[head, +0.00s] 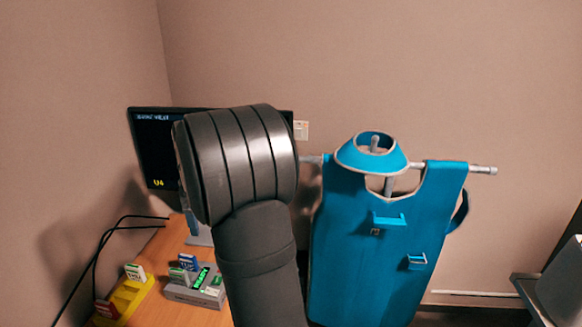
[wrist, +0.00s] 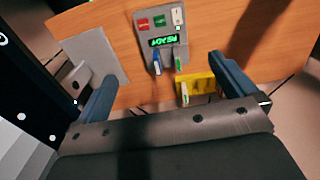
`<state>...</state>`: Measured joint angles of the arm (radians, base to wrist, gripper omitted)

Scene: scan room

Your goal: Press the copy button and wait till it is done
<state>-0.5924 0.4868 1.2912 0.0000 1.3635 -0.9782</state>
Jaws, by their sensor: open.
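A grey card device (wrist: 168,52) lies on the wooden desk, with a lit green display reading READY; it also shows in the head view (head: 180,293). In the wrist view it carries a red patch, a green patch and a pale key (wrist: 177,16) with a small green light below. I cannot read which of these is the copy button. A blue card (wrist: 156,62) and a green card (wrist: 179,63) stand in its near edge. My gripper (wrist: 163,70) is open and empty, its blue fingers spread either side of the device's near edge, apart from it. My arm hides the gripper in the head view.
A yellow card rack (head: 128,298) stands left of the device and shows near the right finger in the wrist view (wrist: 203,85). A monitor (head: 155,150) stands behind, partly hidden by my arm. A blue apron (head: 365,250) hangs on a rail at right. Black cables run at left.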

